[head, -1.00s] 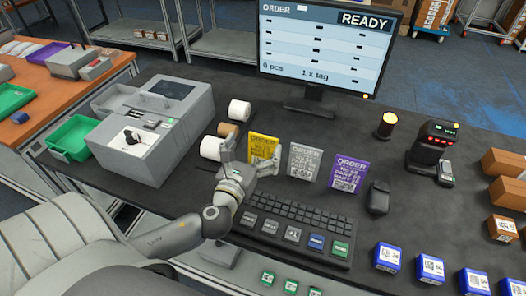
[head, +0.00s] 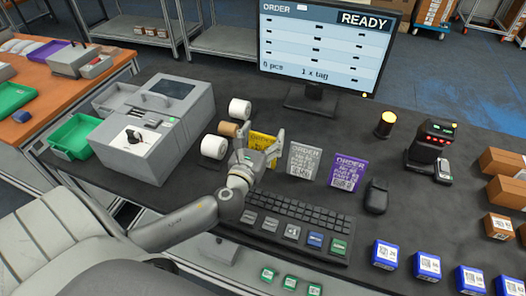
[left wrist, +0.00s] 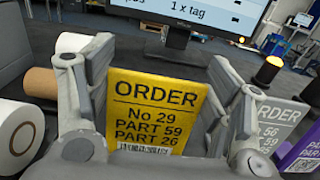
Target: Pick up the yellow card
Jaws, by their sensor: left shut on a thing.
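The yellow card (head: 263,145) stands upright on the dark table, left of a grey card and a purple card. It reads ORDER, No 29, with a barcode at its lower edge. My right gripper is not in view.
The grey card (head: 303,160) and purple card (head: 347,172) stand close on the right. Paper rolls (head: 214,147) are close on the left. A keyboard (head: 290,215) lies in front, and a monitor (head: 325,45) stands behind. A scanner (head: 431,145) stands at the right.

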